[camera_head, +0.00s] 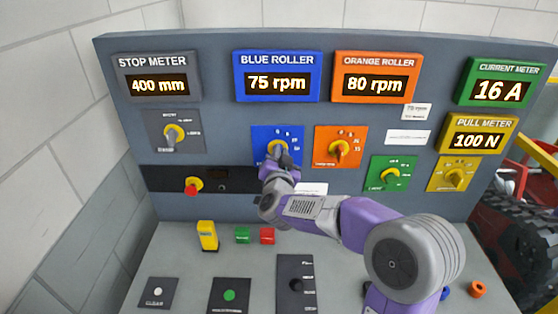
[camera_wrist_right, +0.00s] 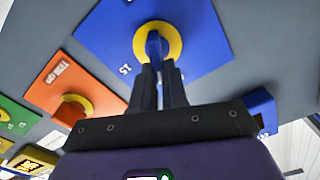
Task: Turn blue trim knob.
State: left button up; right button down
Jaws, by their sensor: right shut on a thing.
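The blue trim knob (camera_wrist_right: 153,44) has a yellow ring and sits on a blue plate (camera_wrist_right: 205,48) in the right wrist view. In the head view its blue plate (camera_head: 261,133) is mid-panel, under the blue roller meter (camera_head: 277,77) reading 75 rpm. My right gripper (camera_wrist_right: 158,68) is shut on the blue knob, its two dark fingers on either side of the grip. In the head view the right gripper (camera_head: 279,159) covers part of the knob. My left gripper is not in view.
An orange knob (camera_head: 339,149) is close to the right of the blue plate. Green (camera_head: 390,176) and yellow (camera_head: 455,178) knobs are farther right. A red stop button (camera_head: 193,186) is at left. The desk below holds a yellow block (camera_head: 207,235), buttons and a lever plate.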

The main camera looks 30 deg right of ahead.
jog(key=shift+m+b, duration=0.3)
jog(key=shift+m, duration=0.1)
jog(key=c, duration=1.2)
grip_release()
jog(key=shift+o, duration=0.2)
jog(key=shift+s, duration=0.1)
jog(key=v, duration=0.7)
jog(key=shift+s, duration=0.25)
